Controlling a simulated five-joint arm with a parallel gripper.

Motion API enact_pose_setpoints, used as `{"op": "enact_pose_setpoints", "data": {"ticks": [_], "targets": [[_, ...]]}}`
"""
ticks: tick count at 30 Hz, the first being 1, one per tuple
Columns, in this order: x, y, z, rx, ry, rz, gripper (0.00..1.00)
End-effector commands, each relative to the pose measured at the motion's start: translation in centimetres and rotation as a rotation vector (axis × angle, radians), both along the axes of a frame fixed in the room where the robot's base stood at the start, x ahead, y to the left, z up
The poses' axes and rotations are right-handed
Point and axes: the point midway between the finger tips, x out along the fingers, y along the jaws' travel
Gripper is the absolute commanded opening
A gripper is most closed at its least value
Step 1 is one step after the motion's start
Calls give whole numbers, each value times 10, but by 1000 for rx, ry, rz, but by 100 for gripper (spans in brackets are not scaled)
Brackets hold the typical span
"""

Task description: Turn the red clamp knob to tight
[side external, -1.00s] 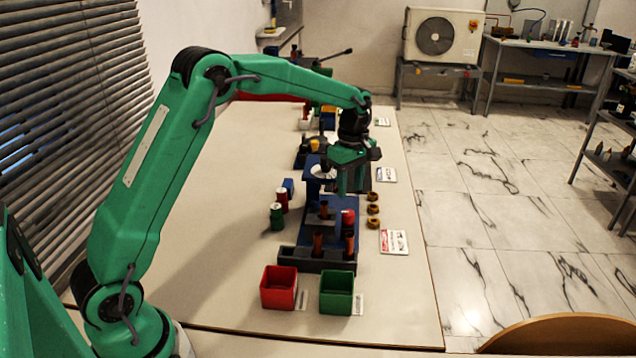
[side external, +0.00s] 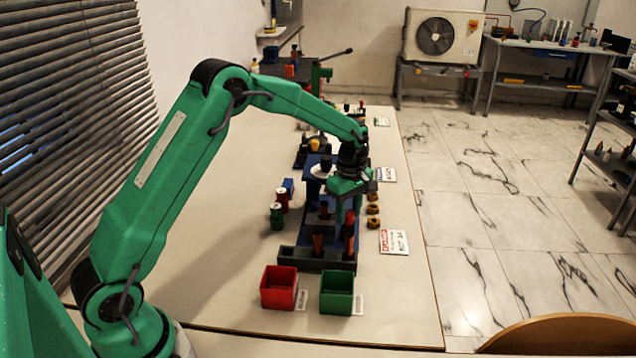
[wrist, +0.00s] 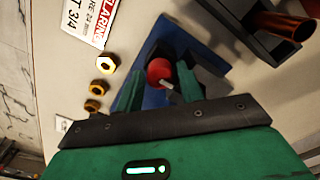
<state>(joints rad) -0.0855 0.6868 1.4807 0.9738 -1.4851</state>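The red clamp knob (wrist: 158,70) sits on the blue rig base (wrist: 150,41) in the wrist view, with a small pale mark on its near edge. In the side view the knob (side external: 349,217) is partly covered by my gripper (side external: 348,207). My gripper (wrist: 160,79) is open and empty, with one green finger on each side of the knob's near part. Whether the fingers touch the knob or how far they reach down beside it I cannot tell.
Copper-coloured cylinders (side external: 317,243) stand in a dark rack (side external: 300,258) in front of the rig. Red (side external: 279,288) and green (side external: 337,292) bins are nearer. Brass nuts (side external: 373,209) and a printed card (side external: 394,242) lie right. Red and green cans (side external: 277,216) stand left.

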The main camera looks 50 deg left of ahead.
Motion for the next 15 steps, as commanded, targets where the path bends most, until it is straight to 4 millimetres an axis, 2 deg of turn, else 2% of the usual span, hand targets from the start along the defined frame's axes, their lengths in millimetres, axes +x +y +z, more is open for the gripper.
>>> {"op": "enact_pose_setpoints", "data": {"ticks": [7, 8, 12, 15], "targets": [[0, 0, -1, 0, 0, 0, 38], [0, 0, -1, 0, 0, 0, 34], [0, 0, -1, 0, 0, 0, 6], [0, 0, -1, 0, 1, 0, 6]]}}
